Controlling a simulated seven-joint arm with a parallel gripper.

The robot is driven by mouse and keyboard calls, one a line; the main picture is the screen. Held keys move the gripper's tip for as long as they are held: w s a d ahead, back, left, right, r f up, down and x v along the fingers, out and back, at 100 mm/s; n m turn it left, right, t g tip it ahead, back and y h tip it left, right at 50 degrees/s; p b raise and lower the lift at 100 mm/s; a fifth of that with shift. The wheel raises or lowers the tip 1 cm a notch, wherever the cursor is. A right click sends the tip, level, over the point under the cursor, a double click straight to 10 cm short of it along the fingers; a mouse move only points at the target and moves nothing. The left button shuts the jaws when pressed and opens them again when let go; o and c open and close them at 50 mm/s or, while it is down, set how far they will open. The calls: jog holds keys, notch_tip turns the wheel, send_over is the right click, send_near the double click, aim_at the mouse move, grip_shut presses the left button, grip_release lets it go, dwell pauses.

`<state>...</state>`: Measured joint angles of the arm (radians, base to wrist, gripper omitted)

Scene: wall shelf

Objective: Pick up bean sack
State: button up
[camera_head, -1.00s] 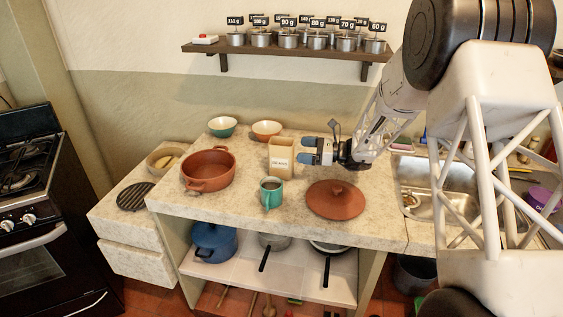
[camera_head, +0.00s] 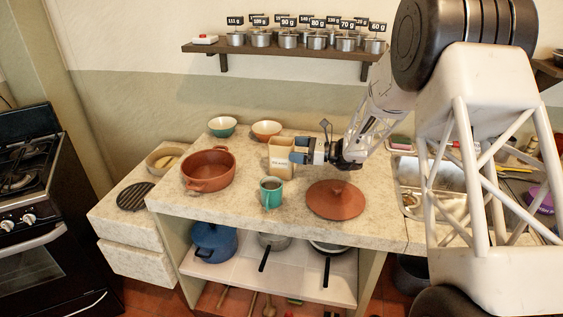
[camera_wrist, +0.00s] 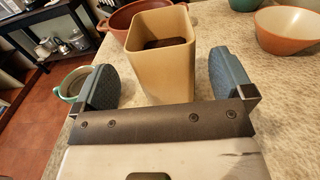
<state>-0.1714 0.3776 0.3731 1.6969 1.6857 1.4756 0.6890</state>
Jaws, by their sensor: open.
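The bean sack (camera_head: 281,163) is a tan, square, open-topped container with a white label. It stands upright on the stone counter. In the wrist view the bean sack (camera_wrist: 161,62) is seen from above with dark contents inside. My gripper (camera_head: 299,151) is at its right side in the head view, with the fingers pointing left. In the wrist view my gripper (camera_wrist: 163,80) has its two blue-grey fingers wide apart, one on each side of the sack's near part. Gaps show between the fingers and the sack, and nothing is held.
A teal mug (camera_head: 271,192) stands just in front of the sack. A terracotta pot (camera_head: 208,170) is to the left, two bowls (camera_head: 222,127) are behind, and a terracotta lid (camera_head: 336,199) lies at the right. A wall shelf (camera_head: 290,50) with several small pots is above.

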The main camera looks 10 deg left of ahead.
aim_at(283, 147)
jog(key=shift+a, duration=2.6)
jog(key=c, duration=1.6)
jog(key=shift+r, duration=0.15)
jog(key=shift+r, duration=4.9)
